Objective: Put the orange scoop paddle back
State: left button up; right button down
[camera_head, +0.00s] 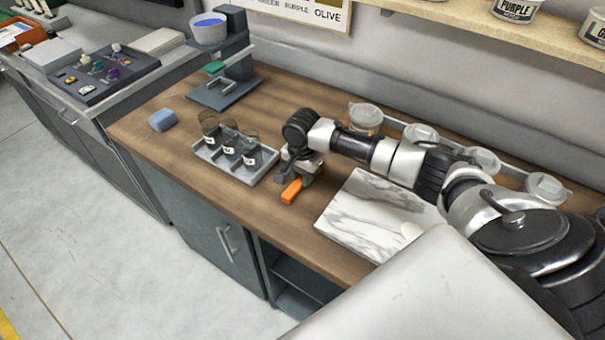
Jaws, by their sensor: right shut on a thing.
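The orange scoop paddle (291,191) shows its orange end near the front edge of the wooden counter. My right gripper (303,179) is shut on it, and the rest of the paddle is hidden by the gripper. The paddle is low over the wood; I cannot tell whether it touches. My left gripper is not in view.
A grey tray (207,155) with dark clear cups stands left of my gripper. A marble slab (352,226) lies to the right. Lidded tubs, one with orange-brown contents (366,119), line the back behind my arm. A blue block (162,120) and a grey stand (238,74) are at the left.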

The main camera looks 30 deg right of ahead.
jog(key=c, duration=0.9)
grip_release()
jog(key=shift+r, duration=0.1)
notch_tip(320, 180, up, 12)
jog(key=shift+f+b, duration=0.1)
jog(key=shift+b, duration=0.45)
